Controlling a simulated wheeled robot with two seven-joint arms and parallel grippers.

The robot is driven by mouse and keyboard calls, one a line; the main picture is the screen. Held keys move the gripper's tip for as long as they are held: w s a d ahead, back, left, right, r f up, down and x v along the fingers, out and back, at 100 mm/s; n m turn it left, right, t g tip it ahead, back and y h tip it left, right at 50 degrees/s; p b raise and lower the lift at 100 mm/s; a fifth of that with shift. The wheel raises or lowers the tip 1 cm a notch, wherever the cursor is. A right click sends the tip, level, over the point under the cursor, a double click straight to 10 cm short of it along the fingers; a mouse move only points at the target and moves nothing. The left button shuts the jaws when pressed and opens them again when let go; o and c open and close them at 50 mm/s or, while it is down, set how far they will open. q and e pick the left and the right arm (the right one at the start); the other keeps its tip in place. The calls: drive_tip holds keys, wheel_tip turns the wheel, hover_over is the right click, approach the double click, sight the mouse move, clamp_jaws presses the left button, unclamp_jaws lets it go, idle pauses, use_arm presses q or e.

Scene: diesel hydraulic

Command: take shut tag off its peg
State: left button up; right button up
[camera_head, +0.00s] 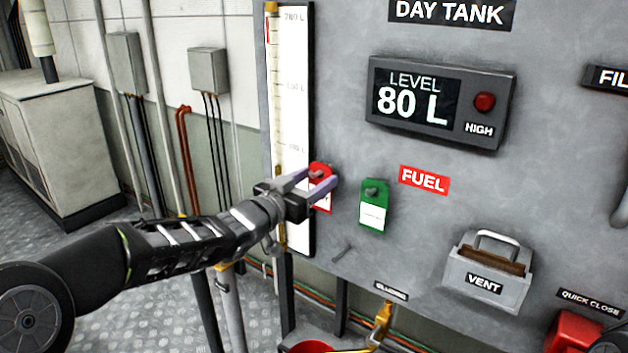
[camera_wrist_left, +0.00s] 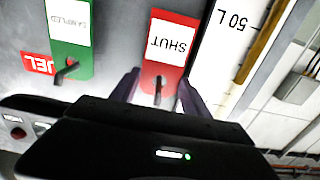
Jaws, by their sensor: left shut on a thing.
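The red shut tag (camera_head: 320,170) is on the grey day tank panel, just right of the level gauge. In the left wrist view the tag (camera_wrist_left: 183,27) shows upside down with "SHUT" on its white label. A dark peg (camera_wrist_left: 158,90) shows at the tag's red end, between my fingers. My left gripper (camera_head: 318,184) is shut on the tag, with one finger on each side of it. It also shows in the left wrist view (camera_wrist_left: 158,88). I cannot tell whether the tag has shifted along the peg. My right gripper is not in view.
A green tag (camera_head: 373,213) hangs on its own peg close to the right. A bare peg (camera_head: 343,253) sticks out below. The level gauge (camera_head: 292,110) stands close on the left. A vent box (camera_head: 487,283) and a level display (camera_head: 440,103) are farther right.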

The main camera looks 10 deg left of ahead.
use_arm(q)
drive_tip(key=c, duration=0.3)
drive_tip(key=shift+c, duration=0.2)
drive_tip(key=shift+r, duration=0.15)
drive_tip(key=shift+r+p, duration=0.45)
drive_tip(key=shift+s+a, duration=0.1)
drive_tip(key=shift+s, duration=0.1)
drive_tip(key=shift+v, duration=1.2)
drive_tip(key=shift+s+r, duration=0.1)
drive_tip(key=shift+r, duration=0.1)
